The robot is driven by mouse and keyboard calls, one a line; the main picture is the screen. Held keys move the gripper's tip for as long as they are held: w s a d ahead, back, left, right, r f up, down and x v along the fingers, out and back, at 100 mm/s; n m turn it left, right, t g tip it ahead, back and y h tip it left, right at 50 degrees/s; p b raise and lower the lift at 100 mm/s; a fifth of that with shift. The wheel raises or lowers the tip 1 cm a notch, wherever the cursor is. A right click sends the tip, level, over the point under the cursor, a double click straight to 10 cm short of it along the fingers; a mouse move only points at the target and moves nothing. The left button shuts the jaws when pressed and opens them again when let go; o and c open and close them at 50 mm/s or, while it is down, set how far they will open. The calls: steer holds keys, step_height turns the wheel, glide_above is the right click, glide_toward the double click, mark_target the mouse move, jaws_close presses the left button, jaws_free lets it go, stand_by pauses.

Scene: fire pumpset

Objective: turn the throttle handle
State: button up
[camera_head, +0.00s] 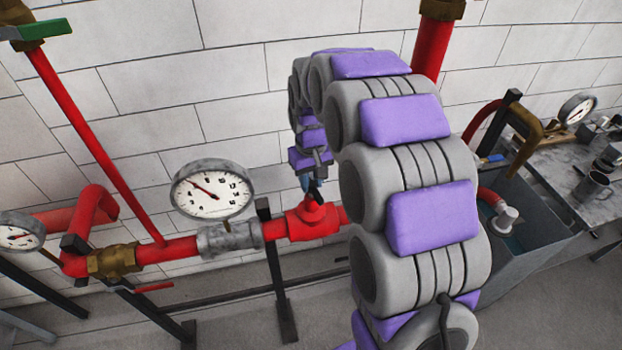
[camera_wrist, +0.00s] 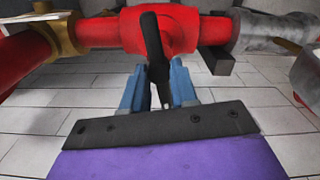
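The throttle handle is a thin black lever (camera_wrist: 153,40) on a red valve body (camera_wrist: 118,32) in the wrist view. In the head view the red valve (camera_head: 312,222) sits on the red pipe, with the small dark handle (camera_head: 316,192) on top. My gripper (camera_wrist: 157,75) has two blue fingers, one on each side of the lever. The fingers are apart, and gaps seem to show between them and the lever. In the head view my gripper (camera_head: 306,183) is just above the valve, small and partly hard to make out.
A round gauge (camera_head: 212,190) stands on the pipe left of the valve, above a grey fitting (camera_head: 230,238). A brass fitting (camera_head: 113,260) and a second gauge (camera_head: 20,232) are further left. A grey tank (camera_head: 535,240) and a table (camera_head: 565,165) stand right. A white wall is behind.

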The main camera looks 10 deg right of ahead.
mark_target(311, 183)
jaws_close()
steer(key=shift+m, duration=0.5)
steer(key=shift+o, duration=1.6)
jaws_free()
step_height(311, 183, up, 17)
steer(key=p, duration=0.1)
steer(key=shift+r, duration=0.2)
